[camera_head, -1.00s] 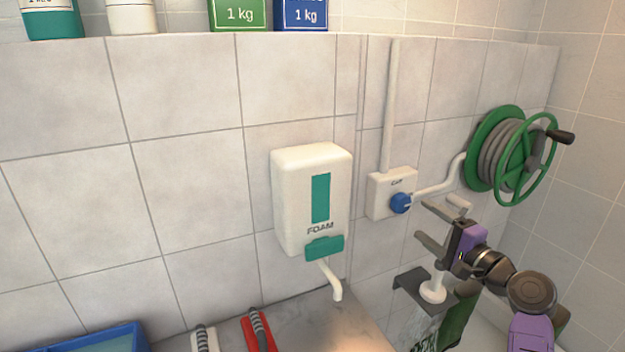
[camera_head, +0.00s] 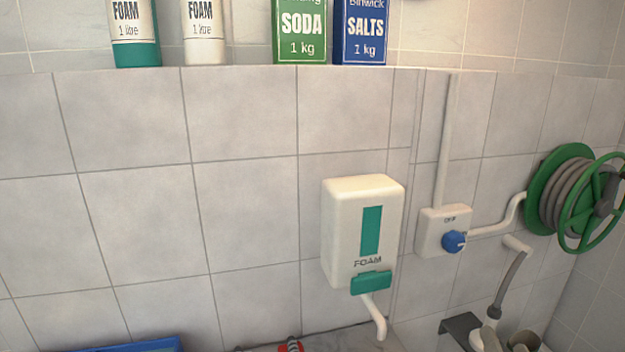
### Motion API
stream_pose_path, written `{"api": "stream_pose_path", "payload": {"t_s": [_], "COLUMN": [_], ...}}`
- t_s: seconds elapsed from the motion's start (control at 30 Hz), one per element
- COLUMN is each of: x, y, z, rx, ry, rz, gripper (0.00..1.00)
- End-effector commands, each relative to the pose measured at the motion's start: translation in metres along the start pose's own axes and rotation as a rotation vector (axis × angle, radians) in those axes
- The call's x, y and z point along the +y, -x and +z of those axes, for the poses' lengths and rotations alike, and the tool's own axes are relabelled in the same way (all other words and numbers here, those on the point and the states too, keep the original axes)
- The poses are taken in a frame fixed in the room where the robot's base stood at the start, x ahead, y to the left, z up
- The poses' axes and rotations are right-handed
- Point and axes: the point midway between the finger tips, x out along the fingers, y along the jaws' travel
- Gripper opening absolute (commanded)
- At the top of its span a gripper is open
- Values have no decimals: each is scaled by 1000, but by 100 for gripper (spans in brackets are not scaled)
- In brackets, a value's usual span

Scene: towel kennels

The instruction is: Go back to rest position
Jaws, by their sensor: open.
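The rest of my gripper and my arm are below the frame. I see nothing held between the visible tips.
A white foam dispenser (camera_head: 362,232) hangs on the tiled wall. Right of it are a white box with a blue knob (camera_head: 453,242), a green hose reel (camera_head: 575,198), a hanging grey hose (camera_head: 511,280) and the dark bracket (camera_head: 460,326). Bottles and packets stand on the ledge above.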

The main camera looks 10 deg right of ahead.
Motion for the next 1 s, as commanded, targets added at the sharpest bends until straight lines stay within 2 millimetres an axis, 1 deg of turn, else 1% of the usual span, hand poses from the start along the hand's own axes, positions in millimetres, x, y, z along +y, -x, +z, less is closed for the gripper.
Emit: {"api": "stream_pose_path", "payload": {"t_s": [0.03, 0.17, 0.2, 0.27, 0.3, 0.47, 0.5, 0.7, 0.8, 0.9, 1.0], "x": [-4, -18, -23, -30, -35, -55, -59, -78, -80, -79, -74], "y": [22, 71, 86, 109, 124, 184, 198, 269, 300, 326, 345], "z": [12, 30, 34, 40, 44, 55, 57, 66, 72, 78, 84], "rx": [-13, -30, -36, -47, -58, -103, -118, -219, -292, -365, -421], "ry": [54, 191, 230, 284, 318, 434, 460, 543, 560, 564, 564], "rz": [-5, -33, -44, -62, -76, -135, -151, -225, -249, -261, -266], "gripper": [70, 70, 70, 70, 70, 70, 70, 70, 70, 70, 70]}}
